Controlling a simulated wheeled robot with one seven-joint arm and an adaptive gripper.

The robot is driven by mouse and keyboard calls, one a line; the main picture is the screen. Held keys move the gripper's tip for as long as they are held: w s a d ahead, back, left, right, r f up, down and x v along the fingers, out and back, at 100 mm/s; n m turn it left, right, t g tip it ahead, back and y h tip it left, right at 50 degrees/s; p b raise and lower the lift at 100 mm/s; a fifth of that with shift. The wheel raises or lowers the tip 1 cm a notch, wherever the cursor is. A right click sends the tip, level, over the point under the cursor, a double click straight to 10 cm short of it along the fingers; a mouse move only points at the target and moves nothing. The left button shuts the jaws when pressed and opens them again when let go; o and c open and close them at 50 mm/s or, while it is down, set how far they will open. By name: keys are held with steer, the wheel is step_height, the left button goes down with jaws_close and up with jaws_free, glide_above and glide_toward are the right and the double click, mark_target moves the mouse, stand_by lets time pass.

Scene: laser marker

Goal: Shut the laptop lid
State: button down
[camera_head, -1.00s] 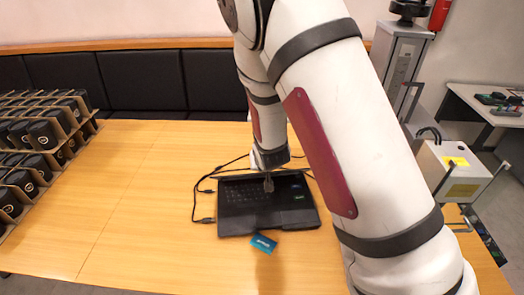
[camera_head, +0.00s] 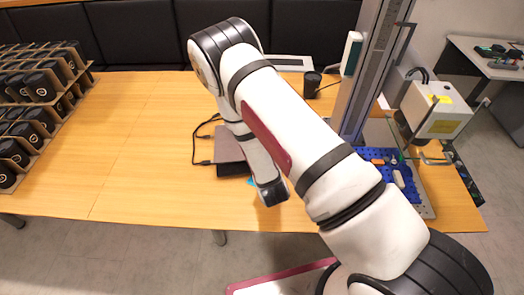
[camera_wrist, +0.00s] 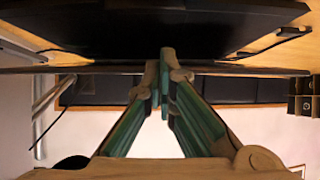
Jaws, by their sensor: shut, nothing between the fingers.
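The laptop (camera_head: 228,150) is on the wooden table, largely hidden behind my arm in the head view. A plain grey-brown panel, apparently its lid, shows over a black front part; I cannot tell the lid's exact angle. In the wrist view the laptop's dark body (camera_wrist: 150,30) spans the top, with a thin bar-like edge (camera_wrist: 250,71) below it. My gripper (camera_wrist: 164,58) is shut and empty, its fingertips overlapping that thin edge in the picture. Contact cannot be told.
A rack of black cups (camera_head: 35,105) stands at the left. A cable (camera_head: 200,145) lies left of the laptop. The table's left middle is clear.

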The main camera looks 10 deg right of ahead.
steer(key=shift+s+f, duration=0.15)
steer(key=shift+f, duration=0.7)
steer(key=shift+s+f, duration=0.15)
steer(key=shift+f, duration=0.65)
